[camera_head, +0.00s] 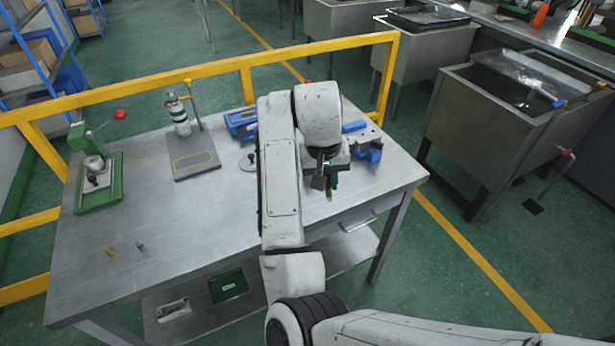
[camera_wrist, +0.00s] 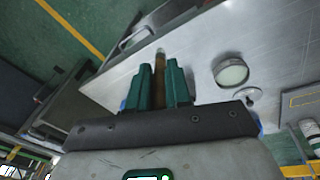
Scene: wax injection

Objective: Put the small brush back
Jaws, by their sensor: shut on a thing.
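My gripper (camera_wrist: 160,85) has two green fingers in the wrist view, shut on the small brush (camera_wrist: 159,66). The brush is a thin brown stick between the fingers, its tip pointing away from my wrist. I cannot tell if the brush touches the table.
A blue and grey device (camera_head: 367,146) stands close to the right of my gripper. A green press (camera_head: 97,180) and a grey stand (camera_head: 195,160) are at the left. A small yellow piece (camera_head: 110,252) lies at front left. A yellow rail (camera_head: 246,82) runs behind the table.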

